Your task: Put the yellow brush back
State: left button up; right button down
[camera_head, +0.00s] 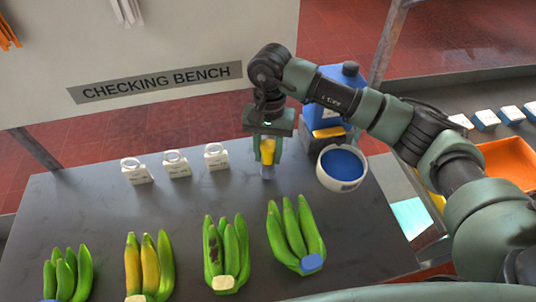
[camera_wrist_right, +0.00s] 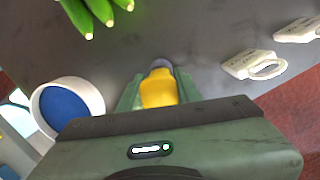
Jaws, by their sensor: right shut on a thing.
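The yellow brush (camera_head: 267,150) is between the fingers of my right gripper (camera_head: 268,158), which is shut on it. Its greyish end points down towards the dark bench top (camera_head: 190,205); I cannot tell whether it touches. In the right wrist view, the yellow body of the brush (camera_wrist_right: 158,90) sits between the green fingers (camera_wrist_right: 158,92), grey end outward. A white round pot with a blue inside (camera_head: 342,168) stands just to the right of the gripper; it also shows at the left of the wrist view (camera_wrist_right: 66,108). My left gripper is not in view.
Several banana bunches (camera_head: 228,250) lie along the front. An orange tray (camera_head: 508,163) is at the right. The bench's left middle is clear.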

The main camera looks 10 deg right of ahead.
notch_tip(320, 180, down, 2)
jog(key=shift+f, duration=0.1)
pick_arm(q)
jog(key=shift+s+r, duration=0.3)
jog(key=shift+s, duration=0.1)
pick_arm(e)
jog(key=shift+f, duration=0.2)
jog(key=c, duration=1)
grip_release()
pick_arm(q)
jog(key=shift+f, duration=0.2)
